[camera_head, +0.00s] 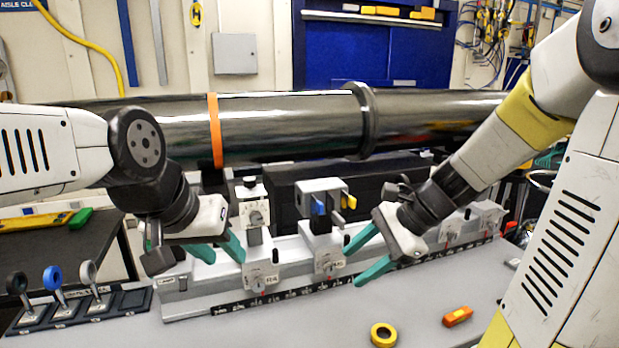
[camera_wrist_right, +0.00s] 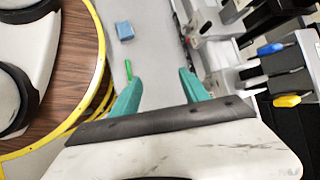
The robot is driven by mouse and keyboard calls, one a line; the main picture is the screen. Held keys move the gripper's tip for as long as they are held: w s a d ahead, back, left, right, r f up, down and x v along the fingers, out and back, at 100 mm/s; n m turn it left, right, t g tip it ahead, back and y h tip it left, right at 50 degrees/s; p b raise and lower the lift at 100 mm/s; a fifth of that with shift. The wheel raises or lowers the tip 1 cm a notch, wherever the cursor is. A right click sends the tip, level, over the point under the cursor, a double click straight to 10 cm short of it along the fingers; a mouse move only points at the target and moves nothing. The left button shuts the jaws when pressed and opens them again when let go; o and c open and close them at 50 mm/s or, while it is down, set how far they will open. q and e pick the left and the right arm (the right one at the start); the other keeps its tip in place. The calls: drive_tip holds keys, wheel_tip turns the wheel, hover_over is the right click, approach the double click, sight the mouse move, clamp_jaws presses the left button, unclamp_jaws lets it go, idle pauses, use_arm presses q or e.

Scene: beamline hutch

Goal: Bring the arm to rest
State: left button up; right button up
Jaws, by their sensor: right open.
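My left gripper (camera_head: 228,262) is in front of the grey rail in the head view, its two teal fingers spread apart, with nothing visible between them. It overlaps the left carrier in the picture; I cannot tell whether they touch. My right gripper (camera_head: 353,267) is above the grey table by the right part of the rail. Its teal fingers are spread and empty, as the right wrist view (camera_wrist_right: 160,85) also shows. My right arm slopes down from the upper right, and my left arm comes in level from the left.
The rail (camera_head: 195,301) carries several posts, one with blue and yellow knobs (camera_head: 318,207). A yellow tape roll (camera_head: 383,335) and an orange item (camera_head: 457,316) lie in front. A holder (camera_head: 70,316) has upright ring-topped tools. A large dark pipe (camera_head: 285,120) runs behind.

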drive_tip(key=s+d+r+n+t+h, duration=0.4)
drive_tip(key=s+r+n, duration=0.4)
drive_tip(key=n, duration=0.6)
drive_tip(key=shift+s+d+n+h, duration=0.15)
drive_tip(key=shift+n+h, duration=0.15)
drive_tip(key=shift+h, duration=0.4)
